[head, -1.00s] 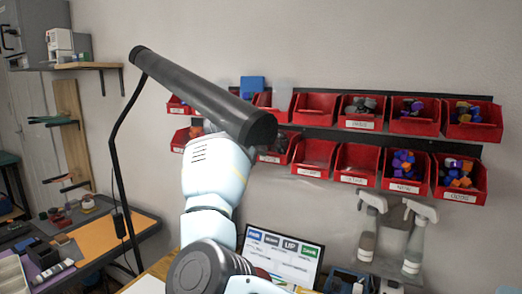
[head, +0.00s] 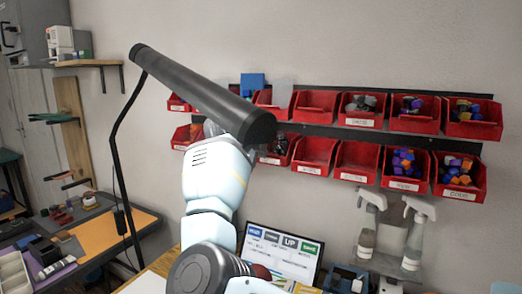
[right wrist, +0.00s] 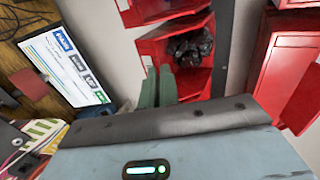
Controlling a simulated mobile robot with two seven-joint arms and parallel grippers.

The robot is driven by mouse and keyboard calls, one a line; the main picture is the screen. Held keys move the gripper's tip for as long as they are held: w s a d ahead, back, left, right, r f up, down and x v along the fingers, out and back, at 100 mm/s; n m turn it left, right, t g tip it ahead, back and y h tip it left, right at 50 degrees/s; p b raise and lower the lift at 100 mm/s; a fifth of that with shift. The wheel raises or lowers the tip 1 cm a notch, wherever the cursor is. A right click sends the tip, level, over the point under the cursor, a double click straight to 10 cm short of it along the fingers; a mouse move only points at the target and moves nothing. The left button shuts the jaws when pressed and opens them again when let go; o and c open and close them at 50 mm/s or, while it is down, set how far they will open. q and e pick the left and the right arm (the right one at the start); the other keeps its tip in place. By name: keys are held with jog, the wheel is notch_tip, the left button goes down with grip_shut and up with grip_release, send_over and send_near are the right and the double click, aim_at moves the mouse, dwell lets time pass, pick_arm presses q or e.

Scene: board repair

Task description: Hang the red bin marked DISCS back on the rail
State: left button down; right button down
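Red bins hang in two rows on black rails (head: 335,130) on the wall. Their labels are too small to read surely, so I cannot tell which is DISCS. One lower-row bin (head: 280,149) holding dark pieces is beside my right forearm in the head view. My right gripper is hidden there behind the black lamp bar. In the right wrist view, the greenish fingers of my right gripper (right wrist: 158,88) show close together before a red bin (right wrist: 190,80) with dark round pieces. I cannot tell whether they touch it. My left gripper is not in view.
The black lamp bar (head: 200,95) crosses in front of the left bins and my right arm. A monitor (head: 283,255) stands below the bins. Spray bottles (head: 415,235) stand below the right bins. A shelf (head: 90,64) is at the left.

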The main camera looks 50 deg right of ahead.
jog(key=shift+f, duration=0.1)
dwell(0.3)
jog(key=c, duration=1.6)
grip_release()
